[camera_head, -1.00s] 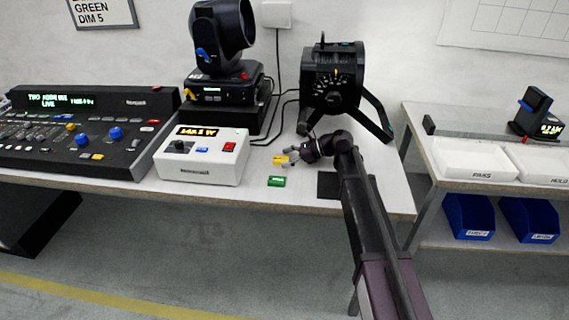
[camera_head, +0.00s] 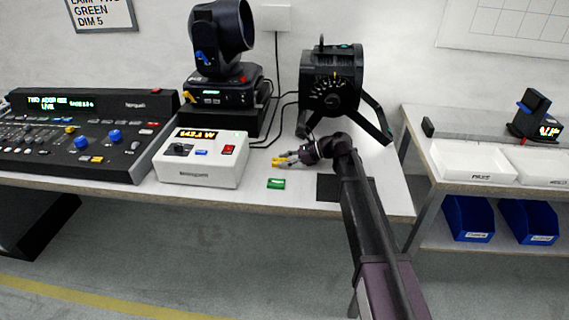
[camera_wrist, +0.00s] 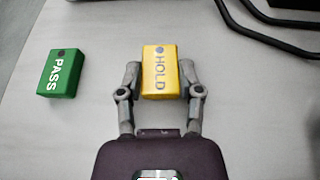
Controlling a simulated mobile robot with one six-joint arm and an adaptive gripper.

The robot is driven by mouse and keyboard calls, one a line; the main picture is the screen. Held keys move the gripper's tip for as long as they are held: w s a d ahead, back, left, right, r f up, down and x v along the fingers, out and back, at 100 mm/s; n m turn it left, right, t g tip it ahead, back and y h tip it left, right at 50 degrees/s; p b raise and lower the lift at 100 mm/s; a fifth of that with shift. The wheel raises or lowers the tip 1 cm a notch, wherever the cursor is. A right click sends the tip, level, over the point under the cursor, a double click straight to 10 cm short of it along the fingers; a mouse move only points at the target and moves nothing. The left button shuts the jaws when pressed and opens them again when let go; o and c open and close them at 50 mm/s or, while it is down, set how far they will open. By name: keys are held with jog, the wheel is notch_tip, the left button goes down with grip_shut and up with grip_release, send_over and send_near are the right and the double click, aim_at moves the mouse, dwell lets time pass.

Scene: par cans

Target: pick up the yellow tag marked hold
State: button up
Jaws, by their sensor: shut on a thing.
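The yellow tag marked HOLD (camera_wrist: 160,72) is between the two fingers of my gripper (camera_wrist: 160,82) in the wrist view, with its lettering facing up. My gripper is shut on its sides. In the head view the yellow tag (camera_head: 279,161) shows at the tips of my gripper (camera_head: 284,160), over the bench beside the white meter box. The pictures do not clearly show whether the tag touches the bench. A green tag marked PASS (camera_wrist: 62,73) lies apart to the left in the wrist view, and it also shows in the head view (camera_head: 276,184).
The white meter box (camera_head: 200,172) stands left of the tags. A black par can (camera_head: 331,85) on splayed legs stands behind my gripper. A dark flat pad (camera_head: 328,187) lies near the front edge. White trays (camera_head: 472,164) sit on the right-hand table.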

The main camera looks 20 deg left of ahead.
jog(key=shift+r, duration=0.15)
notch_tip(320, 180, up, 10)
jog(key=p, duration=1)
jog(key=shift+f, duration=0.2)
dwell(0.4)
jog(key=shift+d, duration=0.15)
